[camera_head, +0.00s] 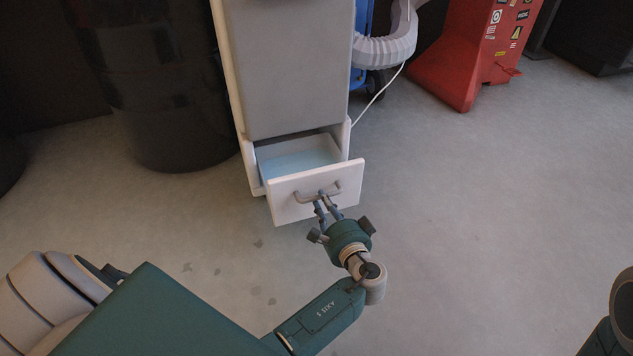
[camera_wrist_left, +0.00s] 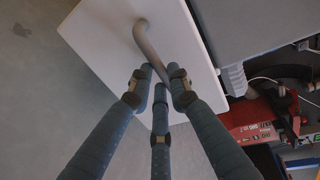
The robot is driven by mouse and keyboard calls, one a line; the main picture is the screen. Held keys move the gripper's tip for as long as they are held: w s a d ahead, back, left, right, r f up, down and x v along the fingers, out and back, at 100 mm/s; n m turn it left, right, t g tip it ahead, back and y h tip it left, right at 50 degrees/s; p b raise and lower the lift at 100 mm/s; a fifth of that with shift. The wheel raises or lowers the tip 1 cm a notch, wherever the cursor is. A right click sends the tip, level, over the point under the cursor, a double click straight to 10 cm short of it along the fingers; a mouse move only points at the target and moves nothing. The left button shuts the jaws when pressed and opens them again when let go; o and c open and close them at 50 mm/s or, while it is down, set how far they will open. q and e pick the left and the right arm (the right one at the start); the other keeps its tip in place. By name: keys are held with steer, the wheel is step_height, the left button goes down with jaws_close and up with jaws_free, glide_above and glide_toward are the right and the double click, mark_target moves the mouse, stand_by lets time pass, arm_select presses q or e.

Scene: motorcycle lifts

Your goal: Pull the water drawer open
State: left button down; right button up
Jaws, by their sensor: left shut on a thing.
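The water drawer (camera_head: 318,191) is white and stands pulled partly out of the bottom of a tall white and grey unit in the head view. Light blue water (camera_head: 297,161) shows inside it. A curved handle (camera_head: 303,198) is on its front. My left gripper (camera_head: 321,203) is shut on this handle, reaching it from the front. In the left wrist view, the fingers (camera_wrist_left: 160,88) close around the handle (camera_wrist_left: 150,45), with the white drawer front (camera_wrist_left: 105,45) behind. My right gripper is not in view.
The tall unit's grey body (camera_head: 290,70) rises above the drawer. A black barrel (camera_head: 160,90) stands close on the left. A ribbed hose (camera_head: 388,47), a cable and a red stand (camera_head: 465,60) are at the right. The floor in front is clear, with dark wet spots (camera_head: 258,244).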

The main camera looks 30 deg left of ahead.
arm_select(q)
steer(key=shift+f+v, duration=0.1)
steer(key=shift+v, duration=0.55)
steer(key=shift+f+v, duration=0.15)
steer(key=shift+v, duration=0.5)
steer(key=c, duration=1.6)
jaws_free()
steer(key=v, duration=0.7)
steer(key=shift+s+d+r, duration=0.15)
steer(key=shift+d, duration=0.1)
